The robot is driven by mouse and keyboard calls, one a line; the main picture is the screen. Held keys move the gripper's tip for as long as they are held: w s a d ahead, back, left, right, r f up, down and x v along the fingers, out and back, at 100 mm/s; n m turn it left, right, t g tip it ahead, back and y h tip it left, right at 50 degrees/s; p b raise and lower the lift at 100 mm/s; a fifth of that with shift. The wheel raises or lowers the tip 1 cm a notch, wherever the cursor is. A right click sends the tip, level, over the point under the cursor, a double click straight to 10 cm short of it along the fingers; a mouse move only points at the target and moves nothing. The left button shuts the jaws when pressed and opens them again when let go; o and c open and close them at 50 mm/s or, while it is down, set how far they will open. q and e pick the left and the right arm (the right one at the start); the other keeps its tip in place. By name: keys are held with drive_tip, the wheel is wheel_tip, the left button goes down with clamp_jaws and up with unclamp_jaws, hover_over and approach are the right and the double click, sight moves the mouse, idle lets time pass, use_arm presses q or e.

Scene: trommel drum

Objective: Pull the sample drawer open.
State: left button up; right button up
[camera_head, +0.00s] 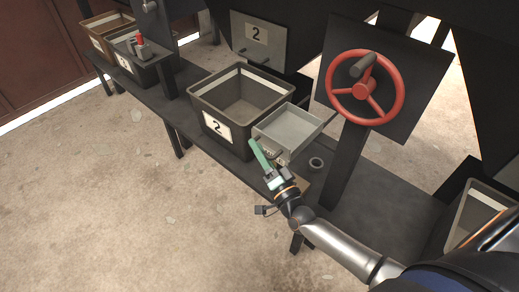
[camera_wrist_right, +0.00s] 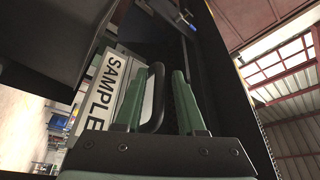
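The sample drawer (camera_head: 287,130) is a light grey, open-topped box beside the bin marked 2; its empty inside shows in the head view. In the right wrist view its front carries a white SAMPLE label (camera_wrist_right: 101,92) and a dark loop handle (camera_wrist_right: 157,98). My right gripper (camera_head: 260,154) is at the drawer's front. In the wrist view its green fingers (camera_wrist_right: 158,102) are apart, with the handle showing between them and gaps on both sides. I cannot tell whether either finger touches it. In the head view the fingers hide part of the drawer front. My left gripper is not in view.
A brown bin marked 2 (camera_head: 238,101) stands left of the drawer on the dark bench (camera_head: 185,120). A red handwheel (camera_head: 365,88) on a dark panel rises behind to the right. A small grey ring (camera_head: 316,163) lies right of the drawer. The floor in front is clear.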

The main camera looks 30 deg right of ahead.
drive_tip(key=shift+o, duration=0.2)
drive_tip(key=shift+s+d+f, duration=0.1)
drive_tip(key=shift+s+f, duration=0.05)
drive_tip(key=shift+s, duration=0.35)
drive_tip(key=v, duration=1.1)
drive_tip(key=shift+s+p, duration=0.3)
drive_tip(key=shift+p, duration=0.05)
